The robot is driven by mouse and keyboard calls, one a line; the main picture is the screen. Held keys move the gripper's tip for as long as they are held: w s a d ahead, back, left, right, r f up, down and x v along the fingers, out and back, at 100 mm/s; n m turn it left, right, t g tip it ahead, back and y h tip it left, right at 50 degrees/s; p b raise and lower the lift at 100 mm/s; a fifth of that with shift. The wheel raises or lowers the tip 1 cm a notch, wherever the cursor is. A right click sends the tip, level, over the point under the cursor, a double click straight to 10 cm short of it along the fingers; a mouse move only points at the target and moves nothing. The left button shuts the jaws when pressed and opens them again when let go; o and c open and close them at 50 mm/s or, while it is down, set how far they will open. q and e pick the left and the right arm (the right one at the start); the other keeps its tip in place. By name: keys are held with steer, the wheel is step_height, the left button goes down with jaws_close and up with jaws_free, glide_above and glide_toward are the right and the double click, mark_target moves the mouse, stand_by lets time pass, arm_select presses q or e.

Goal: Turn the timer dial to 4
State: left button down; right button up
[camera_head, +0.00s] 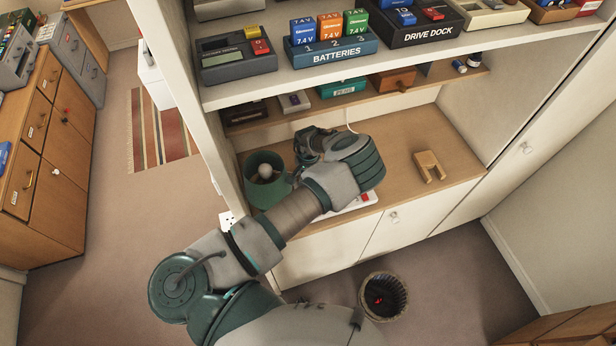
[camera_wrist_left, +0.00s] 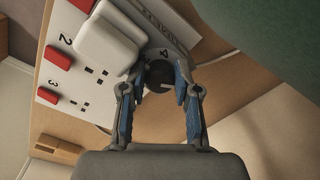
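The timer dial (camera_wrist_left: 158,78) is a small dark round knob at the end of a white power strip (camera_wrist_left: 52,78). A printed 4 shows just above it in the left wrist view, with red numbered switches farther along the strip. A white block (camera_wrist_left: 104,40) sits on the strip beside the dial. My left gripper (camera_wrist_left: 161,66) has its two fingers on either side of the dial, apart; whether they touch it I cannot tell. In the head view my left gripper (camera_head: 312,145) hides the dial, and part of the strip (camera_head: 352,204) shows below my wrist. My right gripper is not in view.
A green round container (camera_head: 266,192) stands left of my gripper on the wooden desk (camera_head: 400,150). A wooden U-shaped block (camera_head: 429,166) lies to the right. The shelf above holds a batteries rack (camera_head: 332,50) and a drive dock (camera_head: 418,30). A waste basket (camera_head: 384,296) stands on the floor.

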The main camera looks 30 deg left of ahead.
arm_select(q)
steer(key=c, duration=1)
jaws_free()
steer(key=shift+o, duration=0.9)
steer(key=shift+a, duration=0.1)
steer(key=shift+w+r, duration=0.1)
steer(key=shift+r, duration=3.8)
